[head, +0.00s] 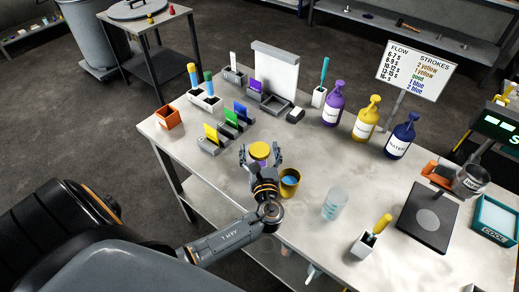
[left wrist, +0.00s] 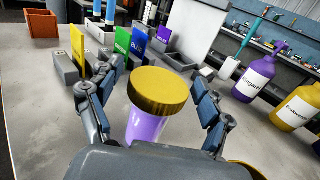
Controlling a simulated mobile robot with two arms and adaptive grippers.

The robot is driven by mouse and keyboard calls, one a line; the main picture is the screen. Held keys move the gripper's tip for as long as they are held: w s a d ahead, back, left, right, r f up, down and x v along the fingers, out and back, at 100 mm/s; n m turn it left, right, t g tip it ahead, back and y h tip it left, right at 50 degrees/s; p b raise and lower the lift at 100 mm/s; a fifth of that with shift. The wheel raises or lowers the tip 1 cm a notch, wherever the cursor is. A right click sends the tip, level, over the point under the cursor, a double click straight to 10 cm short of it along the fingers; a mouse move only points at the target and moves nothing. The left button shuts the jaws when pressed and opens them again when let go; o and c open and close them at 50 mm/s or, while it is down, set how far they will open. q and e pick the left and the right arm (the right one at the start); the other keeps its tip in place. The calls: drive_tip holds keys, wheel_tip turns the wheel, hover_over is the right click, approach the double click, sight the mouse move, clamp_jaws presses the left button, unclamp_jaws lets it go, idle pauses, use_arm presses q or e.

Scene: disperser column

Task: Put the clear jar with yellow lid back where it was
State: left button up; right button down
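The clear jar with a yellow lid (head: 259,150) stands upright, with purple contents showing through its wall in the left wrist view (left wrist: 150,125). My left gripper (head: 260,162) is open around the jar. In the left wrist view its two fingers (left wrist: 158,105) stand on either side of the jar, with gaps between the pads and the lid. The jar's base is hidden behind the gripper's palm, so I cannot tell whether it touches the table. My right gripper is not in view.
A clear beaker (head: 334,203) is farther right. Coloured cards in holders (head: 230,120) stand behind left; pump bottles (head: 365,118) stand behind right. The table (head: 190,165) is bare left of the gripper.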

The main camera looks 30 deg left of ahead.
use_arm(q)
drive_tip(key=shift+r, duration=0.2)
drive_tip(key=b+v, duration=0.2)
drive_tip(key=v, duration=1)
